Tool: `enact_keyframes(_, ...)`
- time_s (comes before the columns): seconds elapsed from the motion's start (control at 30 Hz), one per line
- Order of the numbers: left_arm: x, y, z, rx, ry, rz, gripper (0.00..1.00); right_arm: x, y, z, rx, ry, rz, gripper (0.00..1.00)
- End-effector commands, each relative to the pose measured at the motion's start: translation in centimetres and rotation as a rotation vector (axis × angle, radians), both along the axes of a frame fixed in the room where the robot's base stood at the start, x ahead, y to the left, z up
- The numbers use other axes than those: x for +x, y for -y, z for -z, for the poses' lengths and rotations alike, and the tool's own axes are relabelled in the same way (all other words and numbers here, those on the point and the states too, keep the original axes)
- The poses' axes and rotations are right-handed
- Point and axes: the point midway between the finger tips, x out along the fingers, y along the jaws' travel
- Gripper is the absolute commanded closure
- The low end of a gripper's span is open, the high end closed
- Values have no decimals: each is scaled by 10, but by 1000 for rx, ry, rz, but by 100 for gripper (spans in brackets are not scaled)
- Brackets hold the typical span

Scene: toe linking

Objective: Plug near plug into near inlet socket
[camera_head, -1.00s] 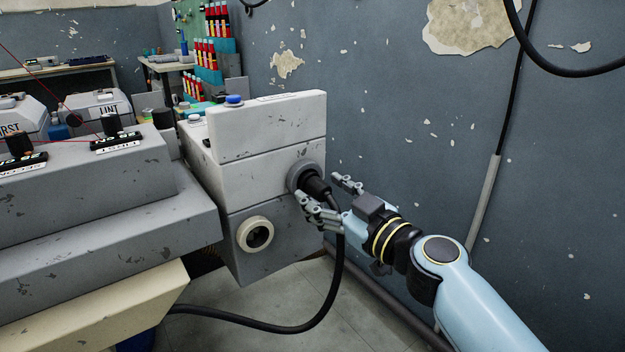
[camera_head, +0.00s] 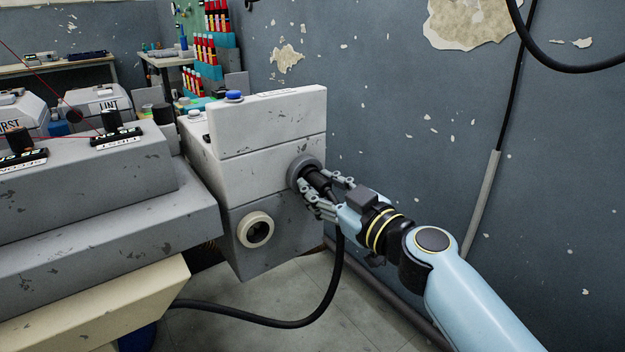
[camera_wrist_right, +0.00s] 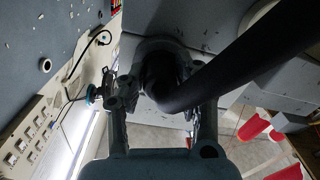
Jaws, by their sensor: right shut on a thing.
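The black plug (camera_head: 319,181) sits at the dark grey round socket (camera_head: 303,170) on the end face of the white and grey machine box. How deep it is in there I cannot tell. My right gripper (camera_head: 322,190) is shut on the plug, with a finger on each side of it. In the right wrist view the plug (camera_wrist_right: 160,78) is between the fingers, and its thick black cable (camera_wrist_right: 235,65) runs off to the upper right. Below and left of the grey socket is a cream ring socket (camera_head: 255,232), empty. My left gripper is not in view.
The black cable (camera_head: 335,285) hangs from the plug and loops over the floor to the left, under the machine. A wall (camera_head: 430,160) stands close behind my right arm. A pipe (camera_head: 385,300) runs low along it.

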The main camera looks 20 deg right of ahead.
Motion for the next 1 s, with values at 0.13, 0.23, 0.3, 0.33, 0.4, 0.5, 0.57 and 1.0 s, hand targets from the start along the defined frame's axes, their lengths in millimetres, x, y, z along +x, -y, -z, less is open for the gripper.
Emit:
enact_keyframes(0.13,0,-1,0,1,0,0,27,0,0,0,0,0,0,100)
enact_keyframes(0.23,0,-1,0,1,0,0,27,0,0,0,0,0,0,100)
enact_keyframes(0.3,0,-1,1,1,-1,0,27,-1,1,0,0,0,0,100)
enact_keyframes(0.33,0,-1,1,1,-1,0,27,-1,1,0,0,0,0,100)
enact_keyframes(0.4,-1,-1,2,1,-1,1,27,-3,1,0,-1,0,0,100)
enact_keyframes(0.5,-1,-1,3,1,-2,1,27,-5,2,1,-1,0,0,100)
enact_keyframes(0.57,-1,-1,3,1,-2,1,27,-6,2,1,-1,-1,0,100)
enact_keyframes(1.0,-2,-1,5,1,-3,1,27,-11,4,0,0,0,0,100)
